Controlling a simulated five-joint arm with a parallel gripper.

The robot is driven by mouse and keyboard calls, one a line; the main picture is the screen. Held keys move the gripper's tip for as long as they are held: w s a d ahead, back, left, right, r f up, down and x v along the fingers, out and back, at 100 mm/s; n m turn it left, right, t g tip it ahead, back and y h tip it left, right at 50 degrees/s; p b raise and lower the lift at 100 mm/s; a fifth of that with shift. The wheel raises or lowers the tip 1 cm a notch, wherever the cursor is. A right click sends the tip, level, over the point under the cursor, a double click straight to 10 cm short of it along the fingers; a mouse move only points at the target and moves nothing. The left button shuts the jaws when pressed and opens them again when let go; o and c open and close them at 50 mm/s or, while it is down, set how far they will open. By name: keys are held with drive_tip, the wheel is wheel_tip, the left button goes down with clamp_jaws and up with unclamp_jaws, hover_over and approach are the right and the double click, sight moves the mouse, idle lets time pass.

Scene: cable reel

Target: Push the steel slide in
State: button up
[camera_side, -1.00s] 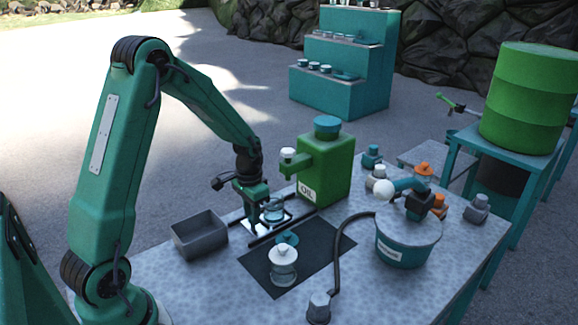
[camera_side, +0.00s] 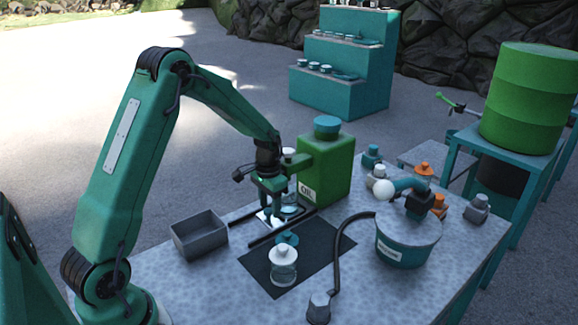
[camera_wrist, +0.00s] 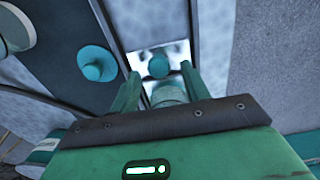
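The steel slide (camera_side: 265,218) is a bright flat plate by the dark rails (camera_side: 283,226), left of the green oil can (camera_side: 325,170). In the wrist view the bright plate (camera_wrist: 141,60) shows beyond the fingers, with a round teal knob (camera_wrist: 158,66). My gripper (camera_side: 272,207) points down over the slide. Its fingers (camera_wrist: 160,73) are apart, with visible gaps beside the knob. Whether a finger touches the slide is hidden.
A grey bin (camera_side: 200,238) stands left of the slide. A white-lidded jar (camera_side: 283,268) and a teal knob (camera_side: 287,238) are on the dark mat (camera_side: 315,262) in front. A black hose (camera_side: 338,255) and teal pot (camera_side: 405,249) stand right.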

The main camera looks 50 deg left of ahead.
drive_tip(key=shift+r, duration=0.1)
wheel_tip(320, 180, up, 7)
drive_tip(key=shift+r, duration=0.3)
idle(0.5)
drive_tip(key=s+d+r+t, duration=0.2)
drive_tip(key=s+d+r, duration=0.55)
drive_tip(key=r, duration=0.35)
drive_tip(key=s+d+r+t, duration=0.1)
drive_tip(key=s+d, duration=0.2)
drive_tip(key=s, duration=0.4)
drive_tip(key=s+d+r+t, duration=0.1)
drive_tip(key=s+d+t, duration=0.1)
drive_tip(key=s, duration=0.5)
drive_tip(key=shift+s+d+r+t, duration=0.2)
drive_tip(key=shift+s+d+t, duration=0.1)
drive_tip(key=shift+d, duration=0.45)
